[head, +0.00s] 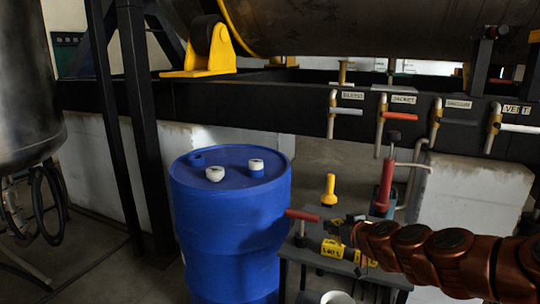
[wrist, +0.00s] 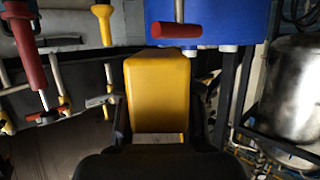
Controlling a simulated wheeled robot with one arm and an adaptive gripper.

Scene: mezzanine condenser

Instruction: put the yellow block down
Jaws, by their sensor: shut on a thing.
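The yellow block (wrist: 158,85) fills the middle of the wrist view, between the dark fingers of my gripper (wrist: 158,118). The gripper is shut on it. In the head view my gripper (head: 342,232) is at the lower right, over or beside a small dark table (head: 298,252). Yellow surfaces with black lettering (head: 333,249) show just below the gripper there. I cannot tell whether these are the held block or labels. The block's underside and any contact with the table are hidden.
A red T-handle (head: 302,215) stands close to my gripper. A yellow handle (head: 329,190) and a red cylinder (head: 386,187) stand behind. A blue drum (head: 230,225) is left of the table. Labelled valves (head: 383,115) line the dark beam above. A white round container (head: 337,297) is low in front.

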